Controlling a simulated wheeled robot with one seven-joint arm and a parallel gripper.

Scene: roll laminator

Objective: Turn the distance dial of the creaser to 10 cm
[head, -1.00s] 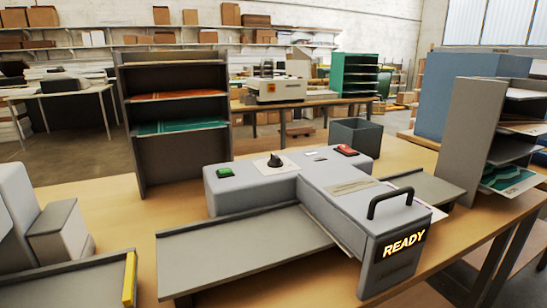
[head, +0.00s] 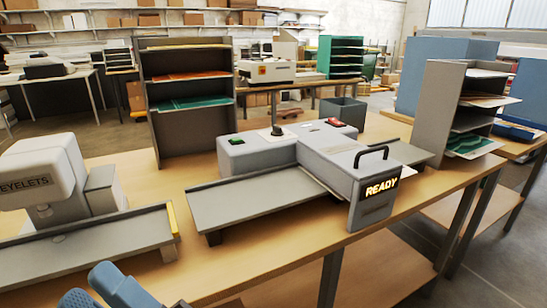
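A grey machine (head: 262,157) with a lit READY display stands on the wooden table in the middle of the head view. A black dial (head: 277,130) sits on a pale plate on its top, between a green button (head: 236,141) and a red button (head: 335,122). No name shows on this machine, so I cannot tell from lettering whether it is the creaser. The dial's scale is too small to read. Blue parts of my arm show at the bottom left, well apart from the dial. My gripper's fingers are not in view.
A machine lettered EYELETS (head: 42,168) stands at left, with a long grey tray (head: 85,247) in front. A grey shelf (head: 187,128) stands behind, another shelf (head: 436,110) at right. An open dark bin (head: 343,113) is behind the READY machine. Bare table lies in front.

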